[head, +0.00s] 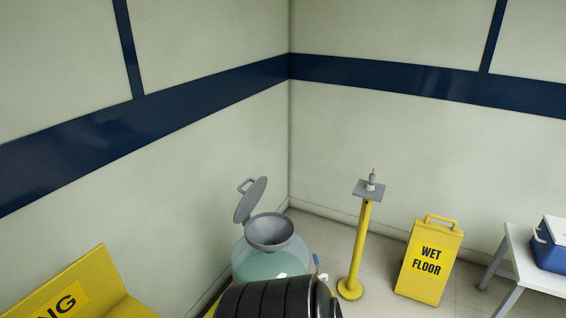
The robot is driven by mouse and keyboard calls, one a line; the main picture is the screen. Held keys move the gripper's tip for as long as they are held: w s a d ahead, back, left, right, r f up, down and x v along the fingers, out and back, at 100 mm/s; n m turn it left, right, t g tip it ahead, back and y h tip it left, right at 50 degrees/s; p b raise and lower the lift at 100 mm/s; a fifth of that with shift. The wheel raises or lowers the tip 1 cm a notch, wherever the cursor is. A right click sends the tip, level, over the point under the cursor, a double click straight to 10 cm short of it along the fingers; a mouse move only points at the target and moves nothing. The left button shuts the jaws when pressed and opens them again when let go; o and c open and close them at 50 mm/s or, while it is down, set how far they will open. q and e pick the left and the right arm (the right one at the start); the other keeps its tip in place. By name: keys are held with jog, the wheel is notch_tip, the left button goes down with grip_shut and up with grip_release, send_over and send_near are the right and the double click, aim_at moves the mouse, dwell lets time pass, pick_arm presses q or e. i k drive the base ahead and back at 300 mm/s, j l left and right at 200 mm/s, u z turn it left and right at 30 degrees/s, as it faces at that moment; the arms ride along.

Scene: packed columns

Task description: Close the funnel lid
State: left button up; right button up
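In the head view, a grey funnel (270,230) sits on top of a translucent greenish carboy (268,262) near the room's corner. Its round grey lid (251,201) stands open, tilted up at the funnel's left rear edge, with a small loop handle (246,184) on its upper left. The lower part of the carboy is hidden behind a dark ribbed cylinder. Neither of my grippers is in view.
A yellow post (360,245) with a small grey plate stands to the right, then a yellow wet floor sign (430,262) and a table (525,262) bearing a blue cooler (550,245). A yellow sign (85,290) is at lower left.

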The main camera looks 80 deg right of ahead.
aim_at(250, 198)
jog(key=z, duration=1.95)
